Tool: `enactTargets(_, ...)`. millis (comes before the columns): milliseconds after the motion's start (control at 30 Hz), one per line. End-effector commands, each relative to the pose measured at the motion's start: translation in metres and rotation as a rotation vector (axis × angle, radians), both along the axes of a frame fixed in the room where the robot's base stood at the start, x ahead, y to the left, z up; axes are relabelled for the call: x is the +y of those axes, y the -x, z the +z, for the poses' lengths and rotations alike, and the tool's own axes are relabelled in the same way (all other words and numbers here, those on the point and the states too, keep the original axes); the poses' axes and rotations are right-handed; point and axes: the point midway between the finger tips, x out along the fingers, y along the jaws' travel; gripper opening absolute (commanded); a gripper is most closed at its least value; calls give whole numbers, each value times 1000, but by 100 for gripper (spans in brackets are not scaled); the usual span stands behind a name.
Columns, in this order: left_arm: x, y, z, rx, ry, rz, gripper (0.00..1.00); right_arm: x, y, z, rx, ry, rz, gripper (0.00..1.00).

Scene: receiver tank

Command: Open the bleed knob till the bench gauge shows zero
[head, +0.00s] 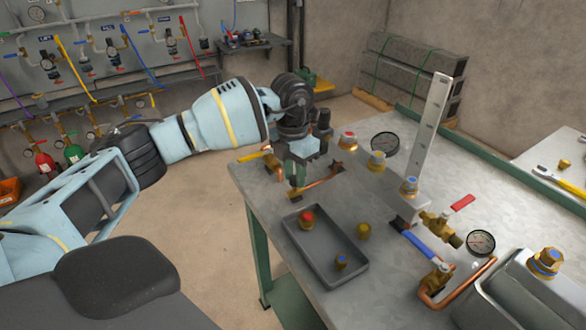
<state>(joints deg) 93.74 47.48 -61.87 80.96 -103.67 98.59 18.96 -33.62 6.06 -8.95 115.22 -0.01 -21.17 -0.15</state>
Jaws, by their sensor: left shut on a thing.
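My left gripper (299,173) reaches over the left edge of the bench (262,185), pointing down. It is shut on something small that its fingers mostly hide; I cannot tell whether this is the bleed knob. A brass fitting (295,193) shows just below the fingers, at the end of a copper pipe (324,181). A round dial gauge (384,144) stands at the back of the bench, and another dial gauge (481,242) stands at the right. I cannot tell which is the bench gauge, and both needles are too small to read. My right gripper is not in view.
A grey tray (331,285) holds a red-topped and a blue-topped brass part. A loose brass part (364,231) lies beside it. An upright metal bar (432,135), a blue lever (418,246) and a red lever (463,202) stand right. Valves line the back wall.

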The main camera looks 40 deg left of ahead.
Motion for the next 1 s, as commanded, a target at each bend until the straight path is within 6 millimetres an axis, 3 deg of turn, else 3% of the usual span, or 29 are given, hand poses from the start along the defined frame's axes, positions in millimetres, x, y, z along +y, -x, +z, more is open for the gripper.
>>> enactTargets(400, 0, -1, 2, -3, 0, -394, 4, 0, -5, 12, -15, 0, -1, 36)
enactTargets(1000, 0, -2, 0, -2, 0, -965, 4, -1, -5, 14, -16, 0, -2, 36)
